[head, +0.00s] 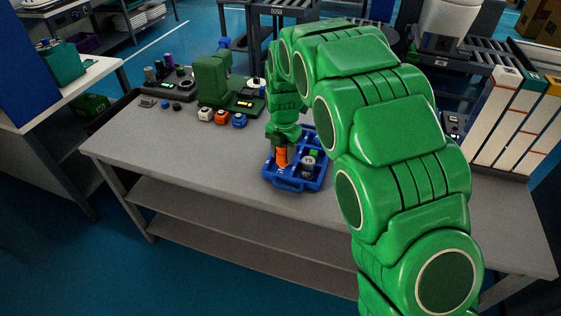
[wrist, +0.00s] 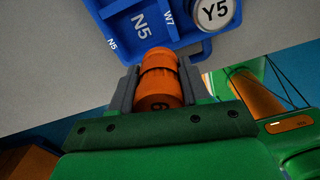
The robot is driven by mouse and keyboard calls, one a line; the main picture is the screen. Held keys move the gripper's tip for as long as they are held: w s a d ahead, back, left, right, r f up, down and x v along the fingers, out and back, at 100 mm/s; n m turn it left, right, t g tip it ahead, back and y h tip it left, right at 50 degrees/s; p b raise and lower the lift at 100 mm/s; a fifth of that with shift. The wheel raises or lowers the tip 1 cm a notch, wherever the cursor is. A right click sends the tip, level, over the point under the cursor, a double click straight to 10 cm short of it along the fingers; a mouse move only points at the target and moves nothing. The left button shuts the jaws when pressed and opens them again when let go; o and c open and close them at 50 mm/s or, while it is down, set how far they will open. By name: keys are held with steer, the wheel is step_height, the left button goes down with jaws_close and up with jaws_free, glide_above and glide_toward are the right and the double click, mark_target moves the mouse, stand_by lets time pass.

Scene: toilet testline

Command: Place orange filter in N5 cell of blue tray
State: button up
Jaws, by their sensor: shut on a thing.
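The orange filter (wrist: 159,80) is between the two grey fingers of my gripper (wrist: 158,88), which is shut on it. In the head view the orange filter (head: 282,156) hangs from my gripper (head: 284,138), over or at the left part of the blue tray (head: 290,186). In the wrist view the blue tray (wrist: 185,38) lies past the filter's end, and its cell marked N5 appears empty where visible. I cannot tell whether the filter touches the tray. A canister marked Y5 (wrist: 214,12) sits in a neighbouring cell, and it also shows in the head view (head: 308,163).
The grey table (head: 200,158) is clear in front and left of the tray. A green machine (head: 212,82) stands behind, with white, orange and blue small blocks (head: 221,117) before it. White and coloured panels (head: 500,115) stand at the right. My arm hides part of the table.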

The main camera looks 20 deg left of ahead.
steer(key=shift+w+a+f, duration=0.3)
steer(key=shift+w+f, duration=0.25)
steer(key=shift+f, duration=0.3)
steer(key=shift+w+a+f, duration=0.35)
steer(key=shift+w+f, duration=0.2)
steer(key=shift+f, duration=0.25)
steer(key=shift+w+a+f, duration=0.3)
steer(key=shift+w+f, duration=0.25)
steer(key=shift+f, duration=1.7)
steer(key=shift+f, duration=0.2)
steer(key=o, duration=0.9)
steer(key=shift+r, duration=0.1)
step_height(320, 180, up, 12)
steer(key=shift+r, duration=0.1)
